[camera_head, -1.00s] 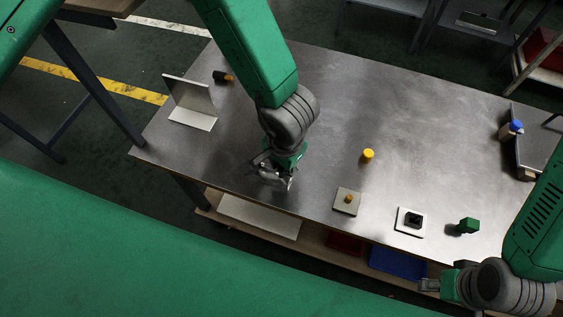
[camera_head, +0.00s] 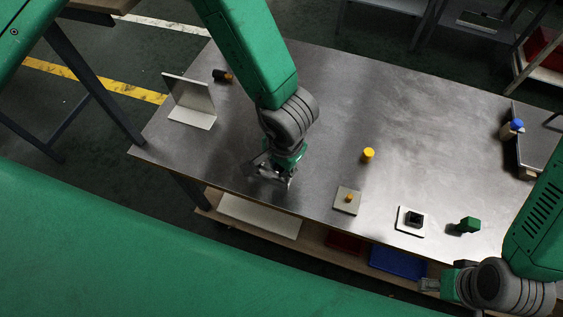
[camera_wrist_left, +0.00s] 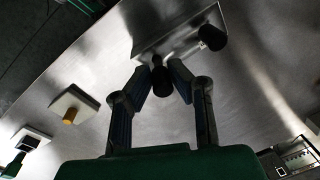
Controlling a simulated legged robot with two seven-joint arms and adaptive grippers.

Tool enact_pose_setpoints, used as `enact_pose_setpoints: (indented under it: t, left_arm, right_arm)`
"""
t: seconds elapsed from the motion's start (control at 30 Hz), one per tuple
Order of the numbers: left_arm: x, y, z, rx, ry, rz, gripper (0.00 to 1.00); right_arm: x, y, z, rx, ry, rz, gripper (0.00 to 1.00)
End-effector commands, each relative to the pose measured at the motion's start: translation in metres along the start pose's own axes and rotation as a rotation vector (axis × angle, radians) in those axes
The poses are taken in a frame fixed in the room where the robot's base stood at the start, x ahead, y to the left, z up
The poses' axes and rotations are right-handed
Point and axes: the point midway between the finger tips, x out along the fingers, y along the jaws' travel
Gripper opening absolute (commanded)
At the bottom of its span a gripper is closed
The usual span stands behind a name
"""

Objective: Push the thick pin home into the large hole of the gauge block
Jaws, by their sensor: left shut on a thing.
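My left gripper (camera_head: 272,174) is low over the table near its front edge. In the left wrist view its fingers (camera_wrist_left: 160,82) are shut on a dark, short cylinder, the thick pin (camera_wrist_left: 160,80). The pin's far end meets or overlaps a pale metal block, the gauge block (camera_wrist_left: 180,40); I cannot tell how deep it sits. A second dark cylinder (camera_wrist_left: 213,37) with a shiny part stands at the block's right side. The large hole is hidden. In the head view, my gripper hides the block. My right gripper (camera_head: 432,286) is off the table's front edge; its fingers are too small to read.
A square plate with an orange peg (camera_head: 348,199), a yellow cylinder (camera_head: 368,155), a white plate with a black square piece (camera_head: 411,221) and a green block (camera_head: 468,225) stand to the right. An angled plate (camera_head: 190,104) and a dark orange-tipped piece (camera_head: 222,76) are left.

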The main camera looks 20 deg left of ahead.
Motion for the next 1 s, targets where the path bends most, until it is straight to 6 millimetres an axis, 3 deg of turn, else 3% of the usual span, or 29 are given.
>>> enact_pose_setpoints:
  t: [1.0]
  left_arm:
    - [-0.0095, 0.0008, 0.0007, 0.0, 0.0, 0.005, 0.0]
  right_arm:
    - [-0.0038, 0.0, -0.0002, 0.0, 0.0, 0.0, 0.4]
